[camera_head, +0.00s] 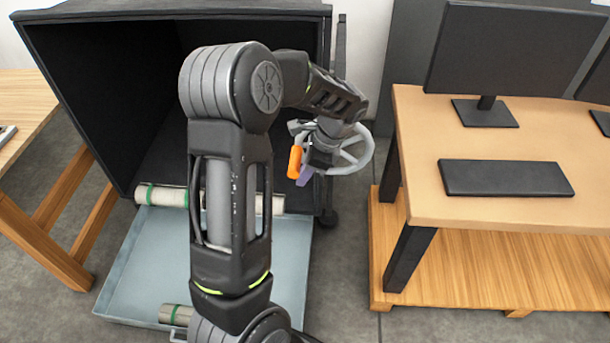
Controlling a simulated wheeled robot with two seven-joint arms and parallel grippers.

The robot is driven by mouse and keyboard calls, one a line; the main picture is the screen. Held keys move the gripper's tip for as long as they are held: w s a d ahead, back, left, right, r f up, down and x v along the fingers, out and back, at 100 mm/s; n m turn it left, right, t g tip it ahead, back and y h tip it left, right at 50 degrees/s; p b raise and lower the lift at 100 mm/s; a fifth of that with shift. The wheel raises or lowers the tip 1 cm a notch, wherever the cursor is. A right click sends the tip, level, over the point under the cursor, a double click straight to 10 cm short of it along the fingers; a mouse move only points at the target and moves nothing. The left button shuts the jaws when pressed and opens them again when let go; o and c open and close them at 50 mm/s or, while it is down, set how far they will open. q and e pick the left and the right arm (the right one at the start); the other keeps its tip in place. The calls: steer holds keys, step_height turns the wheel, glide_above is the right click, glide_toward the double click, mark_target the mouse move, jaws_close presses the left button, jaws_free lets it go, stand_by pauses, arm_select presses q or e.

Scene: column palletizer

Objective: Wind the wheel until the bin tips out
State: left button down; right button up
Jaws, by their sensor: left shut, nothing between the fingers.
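The wheel (356,150) is a grey spoked handwheel at the right side of the dark bin, partly hidden behind my left gripper. My left gripper (308,172) is shut and empty, in front of the wheel's left part. An orange cylindrical piece (295,162) and a small purple piece show at the gripper; I cannot tell whether they touch the wheel. The bin (110,85) is a large black box with its open side facing me. A pale roll with green bands (162,195) lies along its lower front edge, partly behind my arm. My right gripper is not in view.
A light blue-grey tray (140,262) lies on the floor below the bin, with another banded roll (176,315) at its front. A wooden desk (420,190) with monitors and a keyboard (505,178) stands right. A wooden table (35,100) stands left. Floor between tray and desk is clear.

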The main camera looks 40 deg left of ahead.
arm_select(q)
steer(key=shift+s+a+r, duration=0.2)
steer(key=shift+a+r, duration=0.1)
steer(key=shift+a, duration=0.15)
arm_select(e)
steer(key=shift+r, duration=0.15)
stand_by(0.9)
arm_select(q)
step_height(320, 180, down, 4)
steer(key=b, duration=0.3)
steer(key=w+d+r+b, duration=0.1)
steer(key=w+d, duration=0.5)
steer(key=d, duration=0.2)
steer(key=shift+r+b, duration=0.3)
steer(key=shift+r, duration=0.1)
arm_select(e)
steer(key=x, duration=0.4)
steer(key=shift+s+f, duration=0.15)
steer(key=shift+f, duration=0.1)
arm_select(q)
steer(key=shift+d, duration=0.1)
